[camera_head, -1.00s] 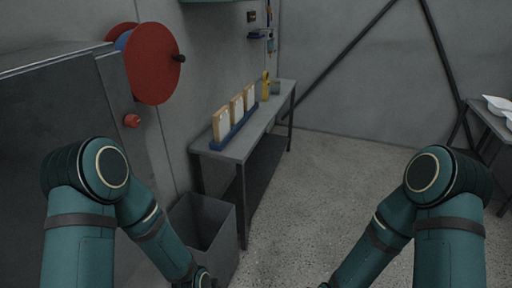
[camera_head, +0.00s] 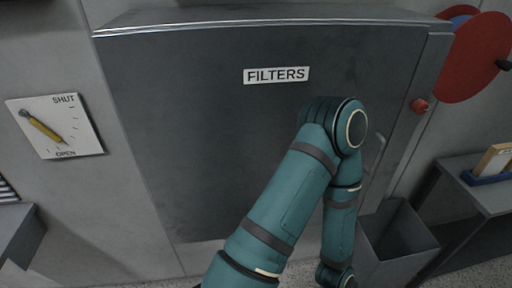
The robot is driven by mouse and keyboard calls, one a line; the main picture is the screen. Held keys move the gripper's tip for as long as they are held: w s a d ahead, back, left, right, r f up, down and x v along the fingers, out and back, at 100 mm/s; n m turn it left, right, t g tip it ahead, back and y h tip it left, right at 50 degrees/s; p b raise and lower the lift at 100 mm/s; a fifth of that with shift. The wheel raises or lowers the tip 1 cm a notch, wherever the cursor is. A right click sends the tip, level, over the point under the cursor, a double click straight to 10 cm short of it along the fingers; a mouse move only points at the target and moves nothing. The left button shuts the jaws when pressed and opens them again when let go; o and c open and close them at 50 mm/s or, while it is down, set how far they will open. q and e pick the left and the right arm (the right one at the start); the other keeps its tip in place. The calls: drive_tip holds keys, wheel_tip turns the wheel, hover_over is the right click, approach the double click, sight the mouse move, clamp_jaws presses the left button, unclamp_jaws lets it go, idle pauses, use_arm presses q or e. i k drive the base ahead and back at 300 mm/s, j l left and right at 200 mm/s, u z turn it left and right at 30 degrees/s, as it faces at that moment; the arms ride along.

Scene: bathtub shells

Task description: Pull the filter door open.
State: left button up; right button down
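The filter door (camera_head: 200,130) is a dark grey metal front with a white "FILTERS" label (camera_head: 276,75). It looks closed, flush with its cabinet. A thin pale handle (camera_head: 377,152) stands near its right side, partly hidden behind my arm. A red knob (camera_head: 419,105) sits on the frame to the right of the door. One of my teal arms, apparently the left, crosses in front of the door's right half, with its elbow high and its forearm hanging down to the bottom edge. Neither gripper shows; the arm's end is cut off by the frame.
A white plate (camera_head: 58,126) marked SHUT and OPEN with a yellow pointer is on the wall at left. An open grey bin (camera_head: 395,240) stands at lower right, beside a bench (camera_head: 470,205). Red discs (camera_head: 470,60) stick out at upper right.

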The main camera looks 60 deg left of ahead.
sight(209, 114)
drive_tip(key=u, duration=1.75)
